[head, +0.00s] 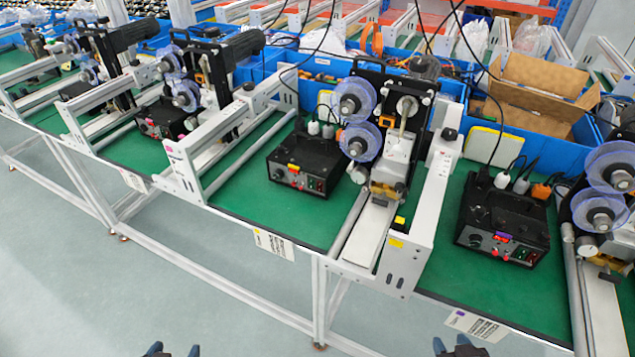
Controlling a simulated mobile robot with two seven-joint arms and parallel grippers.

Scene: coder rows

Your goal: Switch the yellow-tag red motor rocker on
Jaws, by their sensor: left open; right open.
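The middle black control box (306,158) stands on the green bench top, with a small yellow tag (294,168) on its upper front edge. Its front panel (298,180) carries small knobs and red and green switches. The red motor rocker is too small to make out for certain, and its position cannot be read. My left gripper (172,350) is open and empty at the bottom edge, left of centre. My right gripper (458,348) is open and empty at the bottom edge, right of centre. Both are apart from the box, in front of the bench; only their tips show.
A purple-tagged control box (505,225) stands right and a pink-tagged one (162,118) left. A white machine frame (408,245) with blue-purple discs (355,98) stands right of the middle box. Another frame (185,168) stands left. The bench front edge carries label cards (275,245).

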